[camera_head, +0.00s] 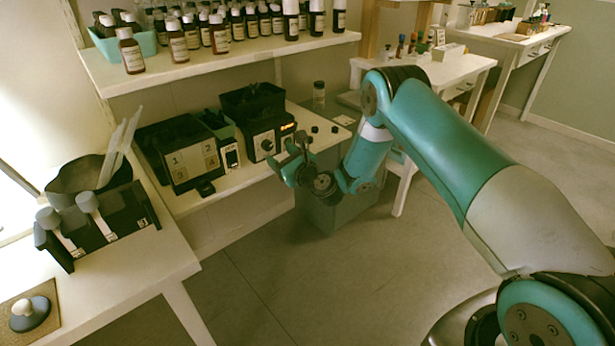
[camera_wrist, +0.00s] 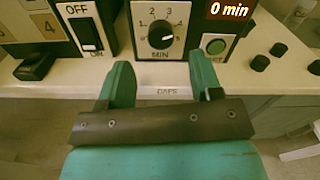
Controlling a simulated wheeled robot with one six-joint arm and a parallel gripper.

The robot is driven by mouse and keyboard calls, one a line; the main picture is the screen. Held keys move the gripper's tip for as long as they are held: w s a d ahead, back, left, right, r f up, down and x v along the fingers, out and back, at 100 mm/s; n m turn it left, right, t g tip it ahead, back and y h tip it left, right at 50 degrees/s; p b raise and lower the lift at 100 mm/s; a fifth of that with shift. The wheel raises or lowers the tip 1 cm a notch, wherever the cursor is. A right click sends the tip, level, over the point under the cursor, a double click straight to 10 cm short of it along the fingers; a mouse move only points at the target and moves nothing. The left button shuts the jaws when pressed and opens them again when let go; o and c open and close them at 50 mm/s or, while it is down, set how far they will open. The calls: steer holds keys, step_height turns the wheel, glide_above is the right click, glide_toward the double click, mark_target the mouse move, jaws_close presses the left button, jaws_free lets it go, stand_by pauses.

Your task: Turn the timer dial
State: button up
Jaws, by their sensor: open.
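The timer dial (camera_wrist: 161,35) is a black round knob with a white pointer line, on a pale panel with numbers around it and "MIN" below. The pointer aims to the lower right, near the 5. The same dial (camera_head: 267,145) shows in the head view on the front of a black box.
An OFF/ON rocker switch (camera_wrist: 86,34) is left of the dial. Small black caps (camera_wrist: 278,49) lie on the shelf at right. A black box with numbered squares (camera_head: 183,157) stands at left. Bottles (camera_head: 220,34) line the shelf above.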

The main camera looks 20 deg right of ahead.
steer(key=b+v, duration=1.2)
steer(key=b, duration=0.5)
